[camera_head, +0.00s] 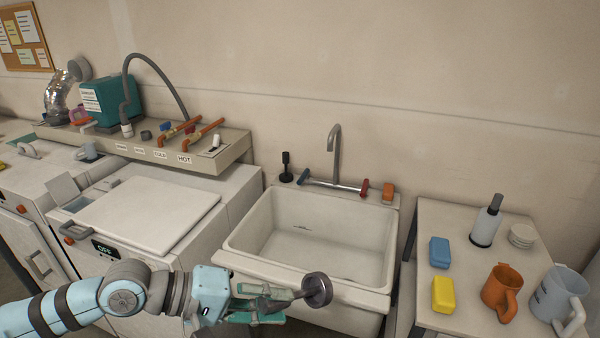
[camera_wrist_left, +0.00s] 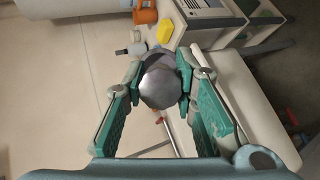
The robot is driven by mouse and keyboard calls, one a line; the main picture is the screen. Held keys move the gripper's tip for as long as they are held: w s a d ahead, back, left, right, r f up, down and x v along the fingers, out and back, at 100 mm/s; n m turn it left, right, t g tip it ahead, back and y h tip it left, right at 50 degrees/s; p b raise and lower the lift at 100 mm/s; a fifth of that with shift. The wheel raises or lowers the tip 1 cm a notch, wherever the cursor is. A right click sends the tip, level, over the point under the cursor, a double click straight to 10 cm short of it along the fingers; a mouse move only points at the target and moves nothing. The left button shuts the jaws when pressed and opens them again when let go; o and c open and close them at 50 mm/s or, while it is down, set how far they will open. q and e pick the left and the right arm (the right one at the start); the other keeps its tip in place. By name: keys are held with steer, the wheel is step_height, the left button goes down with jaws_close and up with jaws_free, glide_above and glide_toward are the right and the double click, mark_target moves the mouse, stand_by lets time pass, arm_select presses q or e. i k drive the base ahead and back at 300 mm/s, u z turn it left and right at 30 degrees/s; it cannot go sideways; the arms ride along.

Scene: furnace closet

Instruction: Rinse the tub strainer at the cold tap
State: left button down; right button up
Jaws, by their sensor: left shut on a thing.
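My left gripper (camera_head: 298,293) is shut on the tub strainer (camera_head: 318,289), a round dark grey metal piece at its fingertips. The strainer appears over the front rim of the white utility tub (camera_head: 255,262). In the left wrist view the strainer (camera_wrist_left: 160,86) sits between the two green fingers. The tap spout (camera_head: 336,150) stands at the back of the tub. A blue handle (camera_head: 303,175) is on its left and a red handle (camera_head: 363,189) on its right. I see no water stream. My right gripper is out of view.
A black stopper-like thing (camera_head: 286,168) and an orange block (camera_head: 388,193) stand on the tub's back ledge. A washer (camera_head: 150,213) stands left.

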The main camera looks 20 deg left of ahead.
mark_target(305, 175)
steer(key=u, duration=0.55)
steer(key=i, duration=0.85)
steer(key=u, duration=0.95)
